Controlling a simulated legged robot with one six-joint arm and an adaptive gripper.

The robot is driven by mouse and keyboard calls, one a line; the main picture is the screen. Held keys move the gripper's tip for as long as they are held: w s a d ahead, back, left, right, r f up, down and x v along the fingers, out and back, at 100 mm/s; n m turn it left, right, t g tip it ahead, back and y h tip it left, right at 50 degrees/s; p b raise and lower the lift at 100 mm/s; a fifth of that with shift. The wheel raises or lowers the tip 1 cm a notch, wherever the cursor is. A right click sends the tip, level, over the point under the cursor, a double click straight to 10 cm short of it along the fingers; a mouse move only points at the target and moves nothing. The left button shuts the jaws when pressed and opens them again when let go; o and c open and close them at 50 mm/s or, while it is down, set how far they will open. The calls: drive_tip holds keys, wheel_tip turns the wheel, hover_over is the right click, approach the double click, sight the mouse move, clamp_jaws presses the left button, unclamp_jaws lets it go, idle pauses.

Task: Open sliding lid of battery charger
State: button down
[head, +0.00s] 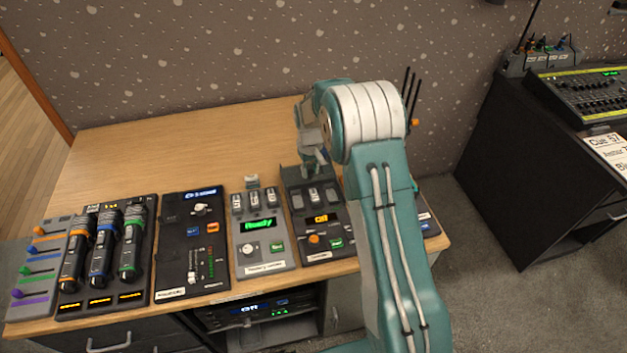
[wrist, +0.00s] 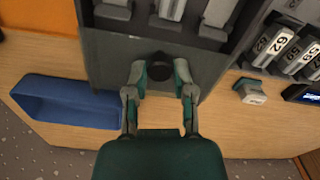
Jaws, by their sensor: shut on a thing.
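The battery charger (head: 318,242) is a dark grey unit on the desk, with an amber display and several buttons. Battery slots (head: 314,196) in its upper half show uncovered, with batteries in them. In the wrist view, a flat dark lid panel (wrist: 112,68) lies on the far side of these slots and carries a round black knob (wrist: 161,67). My gripper (head: 312,168) is at the charger's back end; in the wrist view its fingers (wrist: 160,76) are closed around the knob. My arm hides the charger's right side in the head view.
A light grey charger (head: 262,258) with a green "Ready" display stands to the left. A loose battery (wrist: 251,92) lies behind it. A blue tray (wrist: 68,103) sits near my gripper. Microphones (head: 101,255) and faders (head: 43,262) fill the left front; the back-left desk (head: 190,145) is clear.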

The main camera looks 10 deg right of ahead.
drive_tip(key=shift+w+f, duration=0.15)
drive_tip(key=shift+w, duration=0.65)
drive_tip(key=shift+c, duration=2.3)
unclamp_jaws()
wheel_tip(320, 180, up, 12)
drive_tip(key=shift+w+a, duration=0.1)
